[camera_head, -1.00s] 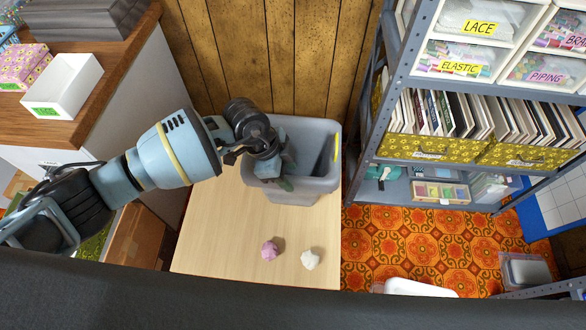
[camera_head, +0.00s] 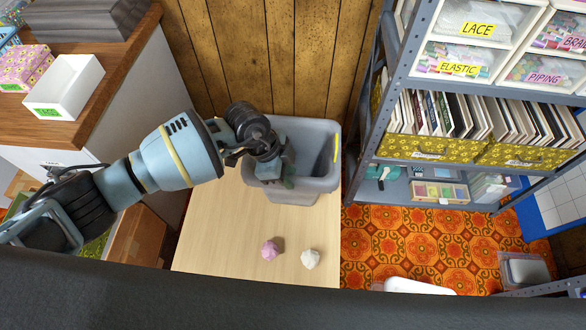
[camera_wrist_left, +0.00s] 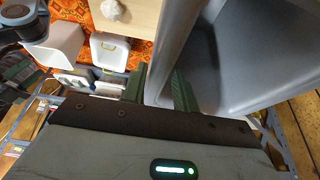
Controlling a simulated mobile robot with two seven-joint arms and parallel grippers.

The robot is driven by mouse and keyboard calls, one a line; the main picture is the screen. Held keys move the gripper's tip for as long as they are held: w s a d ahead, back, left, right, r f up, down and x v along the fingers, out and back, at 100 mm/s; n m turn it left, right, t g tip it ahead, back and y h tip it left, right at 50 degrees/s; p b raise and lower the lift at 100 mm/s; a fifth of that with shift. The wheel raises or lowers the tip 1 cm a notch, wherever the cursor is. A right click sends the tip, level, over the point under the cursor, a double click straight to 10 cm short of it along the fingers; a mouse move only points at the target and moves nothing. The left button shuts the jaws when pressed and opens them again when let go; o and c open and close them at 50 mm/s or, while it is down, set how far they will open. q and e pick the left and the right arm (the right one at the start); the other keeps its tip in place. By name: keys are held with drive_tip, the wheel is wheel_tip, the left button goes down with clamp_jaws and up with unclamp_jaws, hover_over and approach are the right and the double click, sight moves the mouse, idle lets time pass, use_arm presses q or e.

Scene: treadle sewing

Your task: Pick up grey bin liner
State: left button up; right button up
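The grey bin liner (camera_head: 310,190) is an open grey tub standing upright at the back of the light wooden table, with a yellow strip on its right rim. My left gripper (camera_head: 287,181) is at its near-left rim. In the left wrist view, the green fingers of my left gripper (camera_wrist_left: 160,86) are apart, with the wall of the grey bin liner (camera_wrist_left: 172,62) between them, one finger outside and one inside. I cannot tell whether either finger touches the wall.
A pink crumpled ball (camera_head: 270,249) and a white one (camera_head: 310,259) lie on the table (camera_head: 215,235) in front of the liner. A metal shelf unit (camera_head: 382,110) stands close on the right, a wooden wall (camera_head: 270,60) behind. The table's front is otherwise clear.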

use_arm(q)
clamp_jaws()
drive_tip(key=shift+r+b, duration=0.15)
drive_tip(key=shift+b, duration=0.2)
wheel_tip(320, 180, up, 10)
drive_tip(key=p, duration=0.1)
drive_tip(key=shift+r+p, duration=0.15)
drive_tip(key=shift+p, duration=0.2)
drive_tip(key=shift+a, duration=0.1)
